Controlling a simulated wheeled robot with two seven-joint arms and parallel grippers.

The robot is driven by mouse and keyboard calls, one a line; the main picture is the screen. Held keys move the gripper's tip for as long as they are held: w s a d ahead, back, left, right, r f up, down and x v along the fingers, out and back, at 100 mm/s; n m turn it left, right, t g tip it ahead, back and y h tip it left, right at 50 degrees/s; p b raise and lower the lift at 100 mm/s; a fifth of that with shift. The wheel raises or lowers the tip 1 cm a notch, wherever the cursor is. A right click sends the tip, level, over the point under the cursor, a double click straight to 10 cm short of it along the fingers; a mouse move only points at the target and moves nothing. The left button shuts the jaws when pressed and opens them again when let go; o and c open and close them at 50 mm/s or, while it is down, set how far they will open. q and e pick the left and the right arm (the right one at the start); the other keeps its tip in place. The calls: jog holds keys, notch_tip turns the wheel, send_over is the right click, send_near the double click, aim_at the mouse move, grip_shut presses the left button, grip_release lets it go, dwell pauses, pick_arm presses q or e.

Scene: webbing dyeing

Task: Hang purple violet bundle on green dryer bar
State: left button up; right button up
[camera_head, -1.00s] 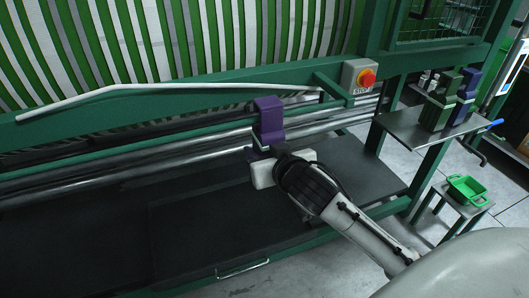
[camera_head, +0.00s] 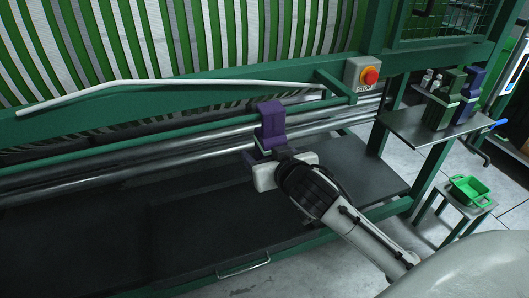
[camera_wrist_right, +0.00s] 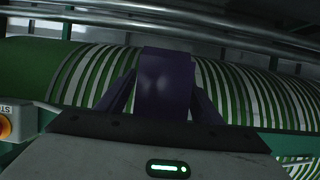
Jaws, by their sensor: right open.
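The purple violet bundle (camera_head: 270,118) sits upright at the green dryer bar (camera_head: 190,131), its upper part above the bar and its lower part in front of the rails. My right gripper (camera_head: 258,156) is at the bundle's lower end, on the near side. In the right wrist view the bundle (camera_wrist_right: 165,85) stands straight ahead, between the open fingers. Whether a finger touches it I cannot tell. The contact of bundle and bar is partly hidden. My left gripper is not in view.
A white curved rod (camera_head: 170,86) runs above the bar. A red stop button (camera_head: 370,76) is on the frame at right. A green basket (camera_head: 469,188) stands lower right.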

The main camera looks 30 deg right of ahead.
jog(key=v, duration=0.7)
jog(key=shift+a, duration=0.1)
jog(key=p+v, duration=0.2)
jog(key=v, duration=0.1)
jog(key=shift+s+p, duration=0.15)
jog(key=shift+p, duration=0.25)
